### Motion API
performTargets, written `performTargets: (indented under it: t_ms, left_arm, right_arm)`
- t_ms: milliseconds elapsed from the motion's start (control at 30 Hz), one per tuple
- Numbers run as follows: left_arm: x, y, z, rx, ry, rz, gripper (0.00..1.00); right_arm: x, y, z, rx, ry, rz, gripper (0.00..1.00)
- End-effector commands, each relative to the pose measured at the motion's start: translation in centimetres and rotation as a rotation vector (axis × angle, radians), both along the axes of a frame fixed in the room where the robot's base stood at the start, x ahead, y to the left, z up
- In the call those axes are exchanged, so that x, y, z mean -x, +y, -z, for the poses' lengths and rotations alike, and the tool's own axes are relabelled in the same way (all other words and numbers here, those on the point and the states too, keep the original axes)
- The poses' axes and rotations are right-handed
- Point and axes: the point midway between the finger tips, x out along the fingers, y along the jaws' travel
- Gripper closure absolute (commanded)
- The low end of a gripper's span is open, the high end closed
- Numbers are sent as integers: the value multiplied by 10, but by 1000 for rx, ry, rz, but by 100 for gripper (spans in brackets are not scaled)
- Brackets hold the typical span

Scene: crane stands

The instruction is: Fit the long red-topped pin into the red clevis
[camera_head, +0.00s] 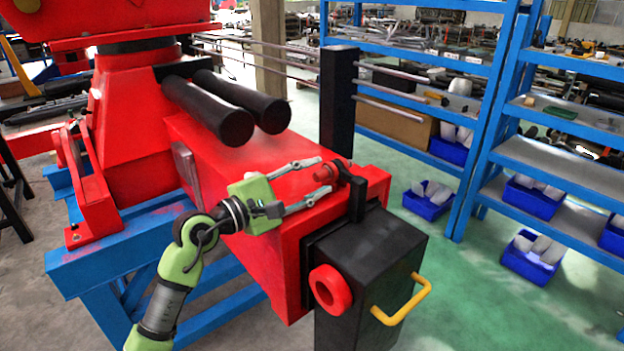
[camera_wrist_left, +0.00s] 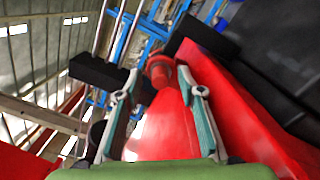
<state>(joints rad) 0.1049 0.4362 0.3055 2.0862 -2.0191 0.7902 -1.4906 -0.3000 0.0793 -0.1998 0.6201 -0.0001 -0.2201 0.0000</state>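A red-topped pin (camera_head: 324,173) sits at a small black bracket on top of the red beam's end; most of its length is hidden. Its red head also shows in the left wrist view (camera_wrist_left: 158,70). My left gripper (camera_head: 323,176) is open, its two fingertips apart on either side of the red head. I cannot tell whether they touch it. The left gripper also shows in the wrist view (camera_wrist_left: 158,84). A thick red ring (camera_head: 330,288) stands out from the black block's face; I cannot tell whether it is the clevis. My right gripper is not in view.
The black block (camera_head: 372,262) with a yellow handle (camera_head: 403,303) hangs at the beam's end. Blue shelves (camera_head: 480,130) stand at right, with green floor between.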

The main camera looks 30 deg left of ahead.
Motion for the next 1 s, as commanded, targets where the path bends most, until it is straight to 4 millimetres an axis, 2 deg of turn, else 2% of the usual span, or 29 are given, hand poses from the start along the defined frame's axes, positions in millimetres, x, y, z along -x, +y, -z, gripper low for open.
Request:
performTargets:
  t_ms: [400,1000]
  left_arm:
    - [2,1,2,-1,3,0,64]
    - [43,18,3,-1,3,0,64]
  right_arm:
    - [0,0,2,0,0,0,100]
    - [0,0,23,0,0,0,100]
